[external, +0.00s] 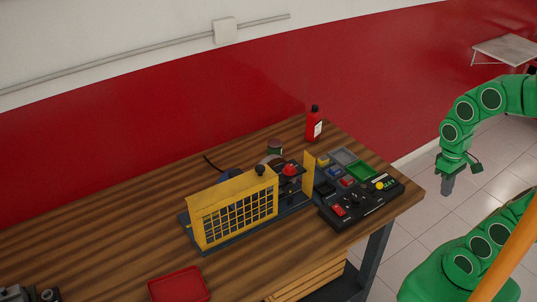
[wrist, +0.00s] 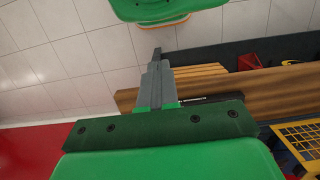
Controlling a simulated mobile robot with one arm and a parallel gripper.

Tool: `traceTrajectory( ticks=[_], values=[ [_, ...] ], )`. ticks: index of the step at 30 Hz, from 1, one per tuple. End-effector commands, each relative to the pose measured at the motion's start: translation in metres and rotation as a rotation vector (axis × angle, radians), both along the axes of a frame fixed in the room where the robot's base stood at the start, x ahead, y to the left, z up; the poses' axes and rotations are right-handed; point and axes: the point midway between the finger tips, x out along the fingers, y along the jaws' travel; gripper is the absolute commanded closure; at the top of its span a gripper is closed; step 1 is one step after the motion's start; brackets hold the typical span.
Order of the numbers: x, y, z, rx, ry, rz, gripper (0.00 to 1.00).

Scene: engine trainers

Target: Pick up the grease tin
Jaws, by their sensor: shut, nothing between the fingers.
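A small round tin with a greenish-dark top (external: 275,146), which looks like the grease tin, stands on the workbench behind the yellow-guarded machine. The machine and its parts partly hide its lower side, and no label can be read. I do not see it in the wrist view. My gripper (external: 447,190) hangs over the tiled floor, off the right end of the bench, well apart from the tin. Its fingers point down, shut and empty. In the wrist view the closed fingers (wrist: 157,60) show against the floor and the bench side.
The yellow mesh guard (external: 235,212) stands in front of the tin. A red bottle (external: 314,124) is at the bench's back edge. A black control panel (external: 358,203) and a tray of coloured parts (external: 345,165) lie at the right end. A red tray (external: 179,285) is at the front.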

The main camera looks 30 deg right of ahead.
Motion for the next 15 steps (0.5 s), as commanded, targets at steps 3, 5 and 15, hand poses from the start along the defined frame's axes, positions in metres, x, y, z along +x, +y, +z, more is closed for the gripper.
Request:
traceTrajectory(
  ticks=[3,5,15],
  values=[
    [0.0000,0.0000,0.0000,0.000,0.000,0.000,1.00],
    [0.0000,0.0000,0.0000,0.000,0.000,0.000,0.98],
    [0.0000,0.0000,0.0000,0.000,0.000,0.000,0.46]
  ],
)
